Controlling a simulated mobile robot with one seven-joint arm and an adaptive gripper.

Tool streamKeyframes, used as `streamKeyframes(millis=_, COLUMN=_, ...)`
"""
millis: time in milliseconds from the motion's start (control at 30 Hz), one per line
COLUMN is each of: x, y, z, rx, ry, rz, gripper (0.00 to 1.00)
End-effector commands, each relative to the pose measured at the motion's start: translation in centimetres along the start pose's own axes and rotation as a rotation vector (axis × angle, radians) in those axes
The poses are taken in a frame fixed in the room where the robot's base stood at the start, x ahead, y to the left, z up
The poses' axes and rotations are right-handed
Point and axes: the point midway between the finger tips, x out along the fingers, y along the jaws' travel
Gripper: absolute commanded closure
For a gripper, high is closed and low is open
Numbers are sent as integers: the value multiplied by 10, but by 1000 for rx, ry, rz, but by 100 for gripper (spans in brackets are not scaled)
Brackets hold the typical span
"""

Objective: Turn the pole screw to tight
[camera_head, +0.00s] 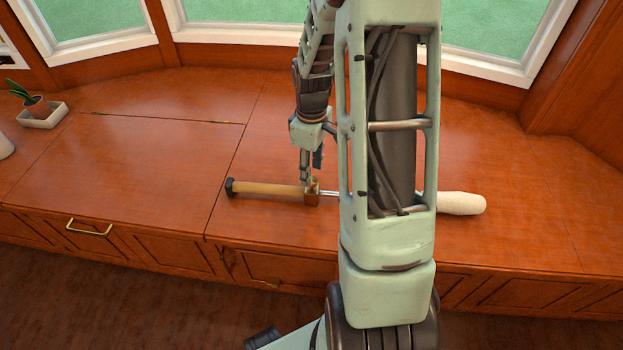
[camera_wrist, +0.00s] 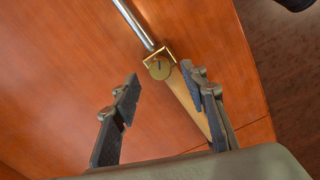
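A pole lies flat on the wooden counter. Its wooden section (camera_head: 268,188) has a dark end cap at the left, and a metal rod (camera_head: 328,194) runs right behind my arm. A brass collar (camera_head: 312,197) joins them. In the wrist view the round brass pole screw (camera_wrist: 160,68) sits on the collar and shows a short dark mark; the metal rod (camera_wrist: 135,23) runs up-left from it. My gripper (camera_wrist: 160,76) is open and empty, its fingertips on either side of the screw in the picture. Contact cannot be told. In the head view my gripper (camera_head: 311,168) points down at the collar.
A pale rounded end (camera_head: 461,203) shows right of my arm, in line with the pole. A potted plant (camera_head: 37,106) in a white tray stands far left. The counter (camera_head: 140,165) left of the pole is clear. Drawers with brass handles (camera_head: 88,229) line its front.

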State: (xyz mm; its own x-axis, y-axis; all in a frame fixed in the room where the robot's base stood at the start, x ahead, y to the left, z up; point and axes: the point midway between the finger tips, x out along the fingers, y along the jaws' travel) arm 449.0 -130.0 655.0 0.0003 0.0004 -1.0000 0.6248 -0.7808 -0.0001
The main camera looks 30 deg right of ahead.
Motion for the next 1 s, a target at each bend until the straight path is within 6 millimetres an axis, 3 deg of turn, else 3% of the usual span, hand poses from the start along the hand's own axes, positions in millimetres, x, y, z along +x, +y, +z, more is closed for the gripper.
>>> streamKeyframes(millis=33, x=11, y=-1, z=0, rx=0, ry=-2, rz=-3, gripper=60)
streamKeyframes(millis=200, x=25, y=0, z=0, rx=0, ry=-1, rz=-1, gripper=60)
streamKeyframes(millis=567, x=28, y=0, z=0, rx=1, ry=-1, rz=0, gripper=61)
streamKeyframes(millis=900, x=28, y=0, z=0, rx=1, ry=-1, rz=0, gripper=99)
streamKeyframes(millis=1000, x=28, y=0, z=0, rx=2, ry=-1, rz=0, gripper=100)
